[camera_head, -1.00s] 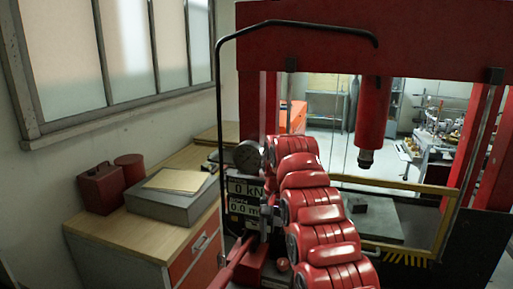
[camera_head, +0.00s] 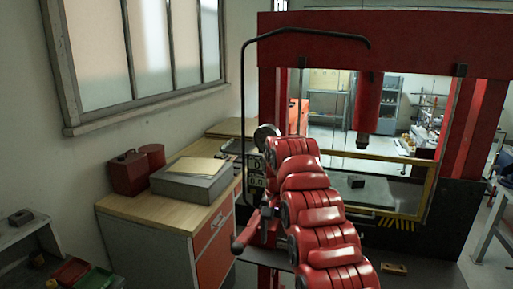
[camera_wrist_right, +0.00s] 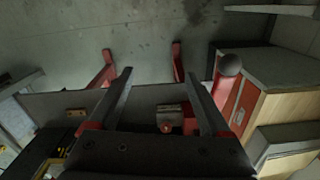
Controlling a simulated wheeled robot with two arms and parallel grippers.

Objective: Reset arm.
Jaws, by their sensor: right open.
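My red right arm (camera_head: 325,235) reaches from the bottom of the head view towards the press; its gripper is not clear there. In the right wrist view my right gripper (camera_wrist_right: 160,75) shows two dark fingers spread wide apart, with nothing clasped. A small grey block with a red part (camera_wrist_right: 172,117) shows between the fingers, beyond them; I cannot tell its distance. A red lever with a round dark knob (camera_wrist_right: 229,65) is right of the fingers. The lever (camera_head: 250,234) also shows left of my arm in the head view. My left gripper is not in view.
The red press frame (camera_head: 400,38) stands ahead, with a black bent pipe (camera_head: 243,110) and a yellow-edged guard (camera_head: 427,190). A wooden-topped cabinet (camera_head: 145,205) with a grey box (camera_head: 190,182) and a red can (camera_head: 128,173) is left. Open floor shows in the wrist view.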

